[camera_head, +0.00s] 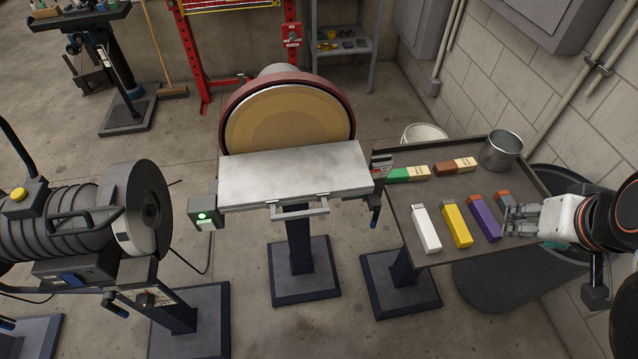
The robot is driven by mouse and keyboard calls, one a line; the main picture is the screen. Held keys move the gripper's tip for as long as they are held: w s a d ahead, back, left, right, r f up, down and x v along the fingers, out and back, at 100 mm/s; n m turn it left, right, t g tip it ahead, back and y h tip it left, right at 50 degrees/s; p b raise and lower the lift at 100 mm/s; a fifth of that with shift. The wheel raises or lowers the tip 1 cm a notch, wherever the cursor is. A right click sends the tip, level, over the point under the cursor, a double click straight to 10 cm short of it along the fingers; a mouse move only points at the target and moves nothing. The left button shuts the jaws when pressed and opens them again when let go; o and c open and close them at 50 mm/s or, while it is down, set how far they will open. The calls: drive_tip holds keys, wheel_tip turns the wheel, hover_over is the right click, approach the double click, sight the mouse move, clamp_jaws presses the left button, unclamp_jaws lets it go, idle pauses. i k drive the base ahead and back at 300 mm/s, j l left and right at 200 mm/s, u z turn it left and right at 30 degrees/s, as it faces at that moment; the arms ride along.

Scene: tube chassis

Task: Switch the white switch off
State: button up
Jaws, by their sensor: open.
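No part is plainly a white switch. A small grey-white box with a lit green button (204,217) hangs at the left end of the disc sander's table. A red box with a round knob (291,36) is on the red frame at the back. My gripper (508,219) is open at the right, over the right part of the tray, with its fingers pointing left. It is close to the purple bar (484,218) and partly hides a grey and orange bar (504,200). Whether it touches them I cannot tell. It is far from both boxes.
The dark tray (397,199) holds white, yellow, green and brown bars and a metal cup (501,150). The disc sander (288,121) with its grey table (296,178) is in the middle. A grinding machine (70,228) stands left. A dark bin (480,296) is beneath the tray.

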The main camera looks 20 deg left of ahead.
sight(206, 225)
drive_tip(key=u, duration=1.5)
